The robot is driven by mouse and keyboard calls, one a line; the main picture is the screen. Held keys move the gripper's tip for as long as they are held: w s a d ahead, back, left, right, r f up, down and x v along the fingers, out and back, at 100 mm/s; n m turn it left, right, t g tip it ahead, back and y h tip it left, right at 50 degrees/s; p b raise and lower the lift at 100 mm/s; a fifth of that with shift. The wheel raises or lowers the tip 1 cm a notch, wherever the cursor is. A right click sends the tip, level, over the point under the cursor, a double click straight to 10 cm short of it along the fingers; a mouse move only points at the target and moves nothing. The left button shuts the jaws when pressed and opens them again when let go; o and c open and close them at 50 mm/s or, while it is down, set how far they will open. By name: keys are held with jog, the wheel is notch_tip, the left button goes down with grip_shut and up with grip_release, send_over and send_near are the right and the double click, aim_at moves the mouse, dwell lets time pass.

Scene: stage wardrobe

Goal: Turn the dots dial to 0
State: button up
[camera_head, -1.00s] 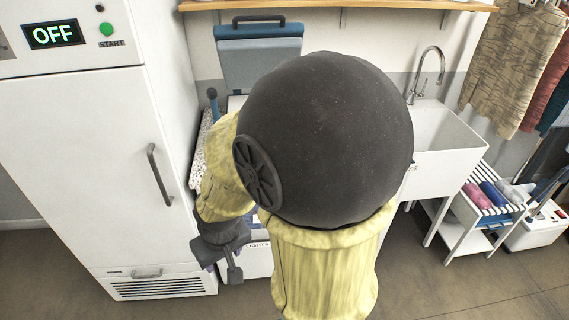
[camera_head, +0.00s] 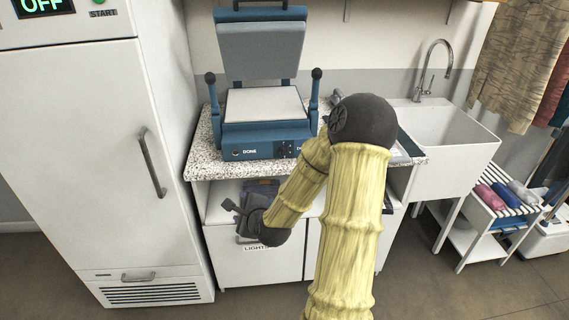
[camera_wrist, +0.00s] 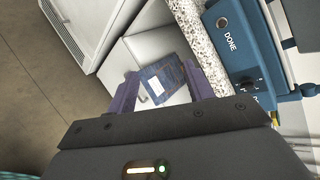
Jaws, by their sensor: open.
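The blue heat press (camera_head: 262,140) stands open on a speckled counter, with its lid raised. The label beside the knobs is mostly hidden by my arm, so I cannot read a setting. In the wrist view, the panel (camera_wrist: 232,45) runs along the right, with dark knobs (camera_wrist: 248,86) close to the gripper's right finger. My gripper (camera_head: 234,207) is open and empty, below the counter edge in front of the shelf; its fingers also show in the wrist view (camera_wrist: 160,75).
A tall white cabinet (camera_head: 80,150) with a handle stands left. The counter (camera_head: 205,160) has an open shelf holding a dark blue item (camera_wrist: 162,84), above doors marked LIGHTS. A sink (camera_head: 440,150) and slatted rack (camera_head: 500,200) stand right. Floor in front is clear.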

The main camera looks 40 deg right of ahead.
aim_at(284, 152)
jog(key=s+d+r+m+t+h+b, duration=0.1)
jog(key=d+m+h+b, duration=0.1)
jog(key=d+m+h, duration=0.2)
jog(key=s+d+r+m+t+h+b, duration=0.1)
jog(key=d+m+h, duration=0.3)
jog(key=d+m, duration=0.7)
jog(key=shift+s+r+m+t+b, duration=0.2)
jog(key=shift+s+m+t+b, duration=0.1)
jog(key=shift+s+m+b, duration=0.3)
jog(key=x, duration=1.7)
jog(key=shift+w+p, duration=0.2)
jog(key=shift+p, duration=0.2)
jog(key=c, duration=1)
